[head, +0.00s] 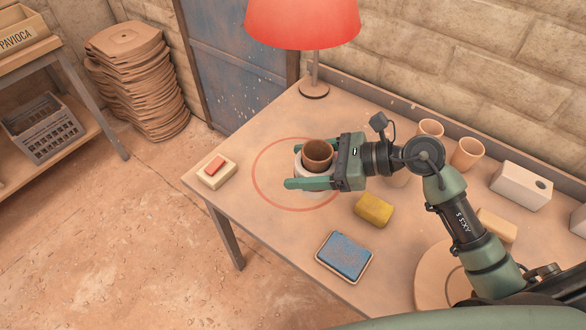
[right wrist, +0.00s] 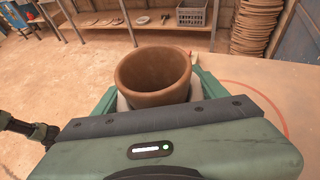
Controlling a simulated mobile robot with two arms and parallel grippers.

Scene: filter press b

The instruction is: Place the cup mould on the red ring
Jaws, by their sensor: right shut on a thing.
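The cup mould (head: 301,166) is a white, round form with a brown clay cup (head: 318,154) standing upright in it. My right gripper (head: 304,166) has its green fingers on either side of the white mould and is shut on it. The red ring (head: 259,192) is a thin circle marked on the table; mould and fingers appear over its inside, right of its left edge. I cannot tell whether the mould touches the table. In the right wrist view the cup (right wrist: 153,76) hides most of the mould. My left gripper does not show.
On the table (head: 290,240) are a red-topped block (head: 216,171), a yellow sponge (head: 373,210), a blue pad (head: 344,256) and a red lamp (head: 303,22). Brown cups (head: 467,153) and a white box (head: 520,185) stand behind my arm. The table's left front is mostly clear.

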